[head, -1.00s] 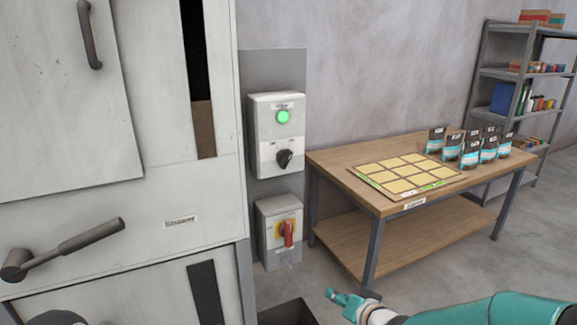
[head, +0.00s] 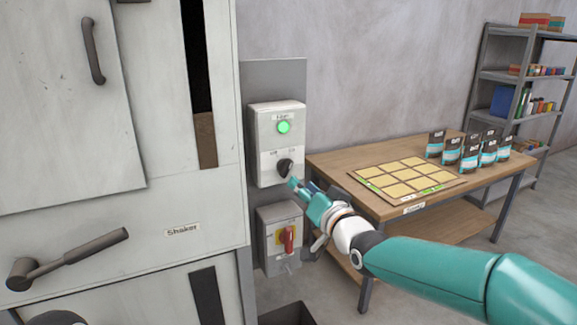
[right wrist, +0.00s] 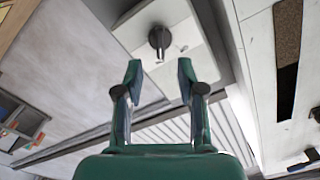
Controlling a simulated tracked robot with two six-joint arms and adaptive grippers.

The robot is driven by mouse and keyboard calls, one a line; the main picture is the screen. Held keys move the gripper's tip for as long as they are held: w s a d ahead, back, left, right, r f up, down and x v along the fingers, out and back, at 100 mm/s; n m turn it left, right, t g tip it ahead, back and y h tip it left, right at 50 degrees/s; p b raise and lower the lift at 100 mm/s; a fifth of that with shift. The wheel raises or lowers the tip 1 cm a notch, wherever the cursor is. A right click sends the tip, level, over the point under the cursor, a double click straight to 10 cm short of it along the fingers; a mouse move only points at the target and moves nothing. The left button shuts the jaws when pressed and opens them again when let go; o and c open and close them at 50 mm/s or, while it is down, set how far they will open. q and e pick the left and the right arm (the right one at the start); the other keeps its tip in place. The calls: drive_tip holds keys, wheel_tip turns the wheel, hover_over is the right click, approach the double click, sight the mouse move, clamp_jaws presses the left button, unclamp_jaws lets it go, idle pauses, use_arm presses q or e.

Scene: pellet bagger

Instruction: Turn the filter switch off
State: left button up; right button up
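The filter switch (head: 285,168) is a black rotary knob on the front of a light grey box (head: 262,140) with a lit green lamp (head: 284,127) above it. My right gripper (head: 293,184) is just in front of the knob, slightly below and to its right in the head view. In the right wrist view, the two teal fingers of the right gripper (right wrist: 159,70) are apart and empty. The knob (right wrist: 158,40) shows beyond their tips, roughly centred between them, with no visible contact. My left gripper is not in view.
Below the switch box is a second box with a red handle on yellow (head: 288,238). A large pale cabinet labelled Shaker (head: 150,205) stands left. A wooden table (head: 330,160) with a grid board and several pouches stands right.

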sight(288, 172)
drive_tip(key=p+x, duration=0.3)
drive_tip(key=x, duration=0.5)
drive_tip(key=shift+w, duration=0.15)
clamp_jaws()
